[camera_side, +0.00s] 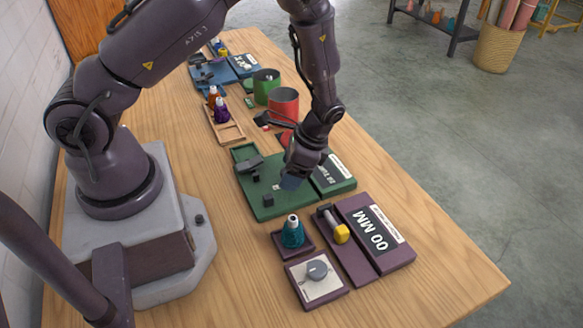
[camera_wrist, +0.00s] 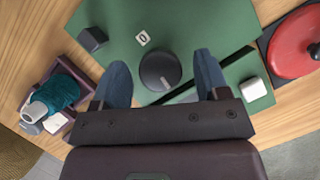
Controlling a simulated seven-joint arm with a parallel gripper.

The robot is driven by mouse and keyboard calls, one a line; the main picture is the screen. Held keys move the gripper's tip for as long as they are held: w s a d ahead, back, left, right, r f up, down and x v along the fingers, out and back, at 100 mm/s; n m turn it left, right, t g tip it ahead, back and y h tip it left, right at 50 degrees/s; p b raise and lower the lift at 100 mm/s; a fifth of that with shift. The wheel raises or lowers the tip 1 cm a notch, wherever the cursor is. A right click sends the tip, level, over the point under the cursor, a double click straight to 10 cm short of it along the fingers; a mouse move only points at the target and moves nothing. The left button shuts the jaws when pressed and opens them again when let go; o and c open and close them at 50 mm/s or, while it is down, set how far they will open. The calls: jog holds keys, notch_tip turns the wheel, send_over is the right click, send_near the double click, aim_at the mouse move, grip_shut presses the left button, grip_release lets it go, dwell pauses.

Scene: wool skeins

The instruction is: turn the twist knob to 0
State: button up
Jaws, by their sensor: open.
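The twist knob (camera_wrist: 160,70), a dark round dial with a paler mark near its lower edge, sits on a green board (camera_wrist: 195,25) in the wrist view. A small white tag (camera_wrist: 142,38), seemingly marked 0, lies just above and left of it. My gripper (camera_wrist: 162,76) is open, with one blue fingertip on each side of the knob and visible gaps to it. Whether the fingertips are level with the knob is unclear. In the side view my gripper (camera_side: 291,183) is low over the green board (camera_side: 262,207) and hides the knob.
A dark block (camera_wrist: 92,39) and a white block (camera_wrist: 252,89) flank the knob. A red round lid (camera_wrist: 296,44) is at right. In the side view, a teal skein (camera_side: 292,233), a grey dial on a pale plate (camera_side: 318,269) and a purple board (camera_side: 398,253) stand nearer.

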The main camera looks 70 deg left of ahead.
jog(key=c, duration=0.9)
